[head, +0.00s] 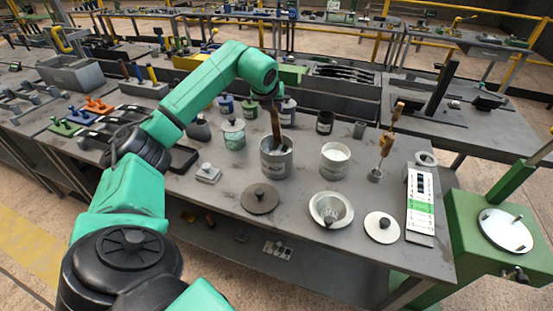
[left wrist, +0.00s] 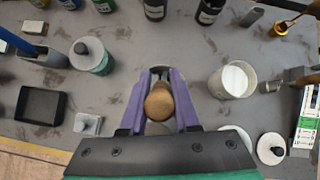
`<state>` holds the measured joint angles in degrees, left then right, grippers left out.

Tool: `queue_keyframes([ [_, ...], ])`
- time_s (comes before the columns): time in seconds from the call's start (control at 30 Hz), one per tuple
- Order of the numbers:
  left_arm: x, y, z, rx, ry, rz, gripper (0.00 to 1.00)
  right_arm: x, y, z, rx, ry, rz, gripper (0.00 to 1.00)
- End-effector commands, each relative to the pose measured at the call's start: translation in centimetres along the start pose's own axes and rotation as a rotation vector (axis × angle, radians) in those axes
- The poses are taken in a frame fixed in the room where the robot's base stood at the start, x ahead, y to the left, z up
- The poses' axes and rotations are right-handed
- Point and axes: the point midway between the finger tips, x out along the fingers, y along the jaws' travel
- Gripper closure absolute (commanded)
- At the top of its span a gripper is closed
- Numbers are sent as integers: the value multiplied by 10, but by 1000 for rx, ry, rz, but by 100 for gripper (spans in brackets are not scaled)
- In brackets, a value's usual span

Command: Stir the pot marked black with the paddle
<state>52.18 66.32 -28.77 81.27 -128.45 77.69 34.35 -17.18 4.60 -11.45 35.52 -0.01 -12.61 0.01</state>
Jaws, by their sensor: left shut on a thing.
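The paddle (head: 276,126) is a brown wooden stick, nearly upright, with its lower end inside an open grey pot (head: 275,166). The pot has a label on its front that is too small to read. My left gripper (head: 270,98) is above this pot, shut on the paddle's top. In the left wrist view the purple fingers (left wrist: 159,100) are on either side of the paddle's round wooden end (left wrist: 159,102). The gripper and handle hide most of the pot there. The paddle's lower end and the pot's contents are mostly hidden. My right gripper is not in view.
A pot with white contents (head: 334,161) stands right of the grey pot, and a lidded teal pot (head: 233,136) stands left. Bottles stand behind.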

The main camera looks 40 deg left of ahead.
Motion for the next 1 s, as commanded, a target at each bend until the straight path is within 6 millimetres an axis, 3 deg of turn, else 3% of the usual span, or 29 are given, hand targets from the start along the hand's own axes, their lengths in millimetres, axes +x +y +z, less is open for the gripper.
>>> queue_keyframes([
  [0.47,-1,0,1,0,-1,0,100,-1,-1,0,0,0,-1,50],
  [1.0,-48,-4,40,0,-1,-1,100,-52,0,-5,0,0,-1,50],
])
